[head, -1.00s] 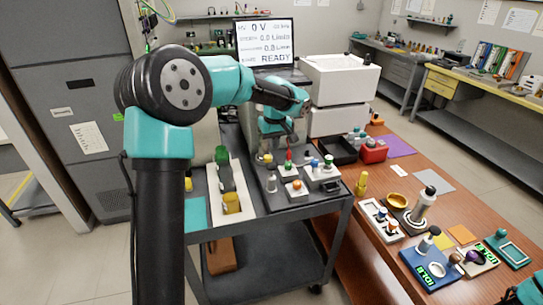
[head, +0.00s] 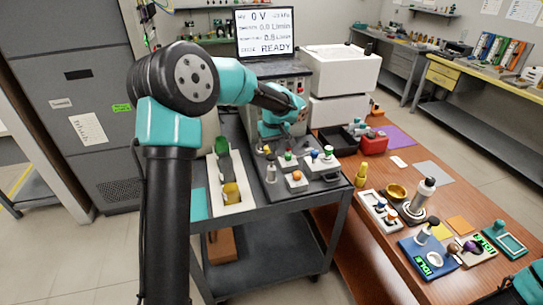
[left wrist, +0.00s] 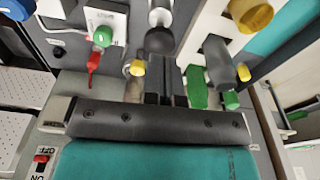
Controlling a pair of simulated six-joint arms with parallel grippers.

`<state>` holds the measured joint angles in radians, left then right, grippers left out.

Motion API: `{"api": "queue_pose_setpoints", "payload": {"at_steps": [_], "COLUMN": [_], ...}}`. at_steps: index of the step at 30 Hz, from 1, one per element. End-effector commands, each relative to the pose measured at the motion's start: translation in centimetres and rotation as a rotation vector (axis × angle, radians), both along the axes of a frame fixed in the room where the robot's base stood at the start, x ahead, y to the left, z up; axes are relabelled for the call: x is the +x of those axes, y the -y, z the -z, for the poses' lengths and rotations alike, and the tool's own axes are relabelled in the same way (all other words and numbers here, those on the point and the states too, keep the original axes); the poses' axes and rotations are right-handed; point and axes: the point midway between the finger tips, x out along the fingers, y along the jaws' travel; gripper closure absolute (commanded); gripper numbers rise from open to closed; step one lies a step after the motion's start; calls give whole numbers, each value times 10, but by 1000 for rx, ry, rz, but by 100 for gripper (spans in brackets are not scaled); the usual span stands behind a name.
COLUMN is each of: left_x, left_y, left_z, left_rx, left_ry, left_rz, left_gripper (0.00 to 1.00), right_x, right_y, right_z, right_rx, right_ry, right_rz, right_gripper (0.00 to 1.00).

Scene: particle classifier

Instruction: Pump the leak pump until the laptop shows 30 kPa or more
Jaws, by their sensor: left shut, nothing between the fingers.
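The laptop (head: 264,36) stands open at the back of the cart and reads 0 V and READY. Its kPa figure at the top right is too small to read surely. My left gripper (head: 286,143) is shut and empty, low over the back part of the cart top. In the left wrist view its dark fingers (left wrist: 166,84) are close together, just below a grey cylinder with a dark round end (left wrist: 160,40). A grey cylinder (head: 271,174) stands on the cart. I cannot tell surely which piece is the leak pump. My right gripper is out of view.
A white tray (head: 239,207) with green and yellow pieces is left of the small devices. A red lever (left wrist: 94,66) lies left of the fingers. The wooden table (head: 350,236) is at the right.

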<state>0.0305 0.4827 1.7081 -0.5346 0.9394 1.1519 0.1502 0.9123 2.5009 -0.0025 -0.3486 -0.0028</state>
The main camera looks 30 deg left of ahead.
Motion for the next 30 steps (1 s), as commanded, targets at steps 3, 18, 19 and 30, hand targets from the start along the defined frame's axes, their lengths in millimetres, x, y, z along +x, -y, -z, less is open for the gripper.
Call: {"api": "queue_pose_setpoints", "payload": {"at_steps": [3,18,19,30], "left_x": [0,1,1,1], "left_y": [-1,-2,-2,-2], "left_z": [13,26,26,48], "left_rx": [0,0,0,-1], "left_ry": [-3,0,0,-3], "left_rz": [-1,-1,-1,0], "left_gripper": [100,100,100,100], "right_x": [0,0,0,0], "right_y": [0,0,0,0], "right_z": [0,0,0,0], "right_rx": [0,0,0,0], "right_ry": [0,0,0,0], "right_rz": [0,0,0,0], "right_gripper": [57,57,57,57]}}
